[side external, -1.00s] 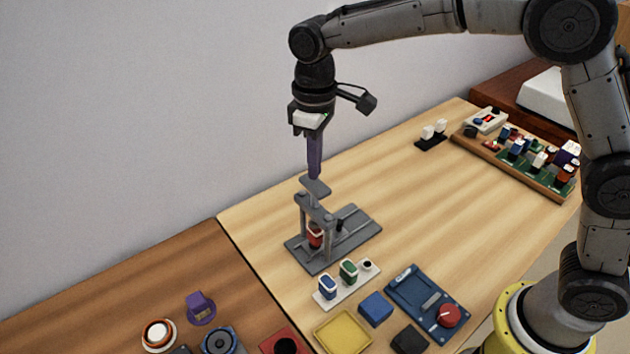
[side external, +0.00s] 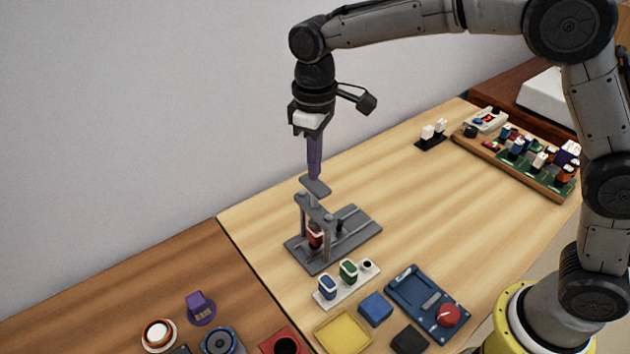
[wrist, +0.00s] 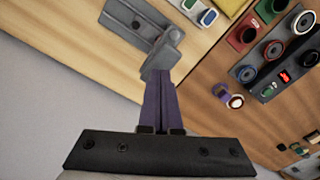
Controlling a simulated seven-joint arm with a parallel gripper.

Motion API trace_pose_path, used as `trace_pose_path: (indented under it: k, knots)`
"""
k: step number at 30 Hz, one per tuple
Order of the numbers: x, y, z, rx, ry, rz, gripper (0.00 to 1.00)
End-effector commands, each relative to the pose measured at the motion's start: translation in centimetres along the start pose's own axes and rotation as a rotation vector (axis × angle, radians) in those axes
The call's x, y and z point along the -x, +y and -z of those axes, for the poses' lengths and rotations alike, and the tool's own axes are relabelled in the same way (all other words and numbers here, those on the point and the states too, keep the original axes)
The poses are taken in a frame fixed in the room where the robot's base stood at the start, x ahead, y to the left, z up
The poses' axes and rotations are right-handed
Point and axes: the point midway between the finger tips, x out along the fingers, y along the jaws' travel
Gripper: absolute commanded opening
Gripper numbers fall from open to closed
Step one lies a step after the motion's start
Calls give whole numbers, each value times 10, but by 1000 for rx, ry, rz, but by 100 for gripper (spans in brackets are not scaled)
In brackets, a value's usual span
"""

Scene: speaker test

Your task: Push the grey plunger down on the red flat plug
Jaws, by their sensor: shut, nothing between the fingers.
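The grey plunger (side external: 315,187) is a flat-topped pad on a post in the grey press stand (side external: 358,232). The red flat plug (side external: 315,236) sits low inside the stand's frame, below the plunger. My gripper (side external: 314,178) points straight down with its purple fingers shut and empty. Its fingertips are at the top of the plunger pad and look in contact with it. In the wrist view the shut fingers (wrist: 158,85) end over the grey pad (wrist: 158,62). The red plug is hidden there.
A white strip (side external: 360,290) with a blue plug and a green plug stands in front of the press. A yellow tray (side external: 343,332), a blue block (side external: 376,309) and a blue panel with a red knob (side external: 428,302) lie nearby. The table behind the press is clear.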

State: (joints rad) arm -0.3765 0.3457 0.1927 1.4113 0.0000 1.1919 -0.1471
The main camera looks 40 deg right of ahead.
Motion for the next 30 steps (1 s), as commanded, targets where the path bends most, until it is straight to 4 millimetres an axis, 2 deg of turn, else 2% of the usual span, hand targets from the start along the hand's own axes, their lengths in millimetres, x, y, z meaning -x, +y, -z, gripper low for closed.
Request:
trace_pose_path:
  k: [30]
  knots:
    - [-23,0,0,0,-1,0,0]
